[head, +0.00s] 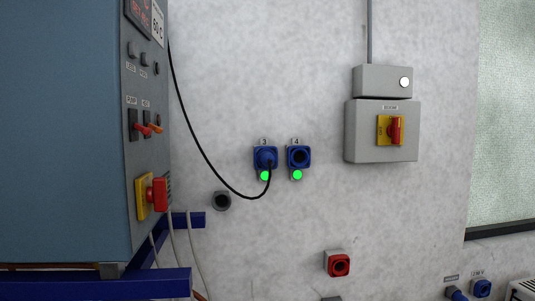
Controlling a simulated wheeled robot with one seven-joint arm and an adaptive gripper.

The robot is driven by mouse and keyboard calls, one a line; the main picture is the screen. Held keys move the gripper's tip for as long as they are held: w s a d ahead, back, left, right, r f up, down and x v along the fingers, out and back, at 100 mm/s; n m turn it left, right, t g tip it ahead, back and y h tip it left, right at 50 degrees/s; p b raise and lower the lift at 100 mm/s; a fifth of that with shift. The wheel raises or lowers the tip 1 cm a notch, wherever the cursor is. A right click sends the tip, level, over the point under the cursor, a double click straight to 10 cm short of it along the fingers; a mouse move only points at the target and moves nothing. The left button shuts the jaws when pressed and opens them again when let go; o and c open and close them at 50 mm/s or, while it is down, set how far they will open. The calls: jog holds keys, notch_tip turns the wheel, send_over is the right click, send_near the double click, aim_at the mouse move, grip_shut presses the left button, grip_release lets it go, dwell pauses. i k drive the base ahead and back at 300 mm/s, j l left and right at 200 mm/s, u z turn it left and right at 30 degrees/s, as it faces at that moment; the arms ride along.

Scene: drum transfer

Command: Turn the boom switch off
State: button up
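A grey switch box (357,140) hangs on the wall at the right. On its front is a red rotary handle (396,130) on a yellow plate (383,131), and the handle looks upright. The small label (390,107) above it is too small to read surely, so I cannot confirm that it is the boom switch. A similar red handle (159,194) on a yellow plate (144,197) is on the side of the blue cabinet at the left. My gripper is not in view.
The blue cabinet (60,130) fills the left side. A black cable (205,157) hangs from it to blue socket 3 (265,156). Blue socket 4 (298,157) is empty. Green lights glow below both. A red socket (339,264) is lower. A blue frame (100,284) sits bottom left.

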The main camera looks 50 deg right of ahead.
aim_at(393, 130)
jog(key=k+z, duration=0.1)
jog(key=z, duration=2.15)
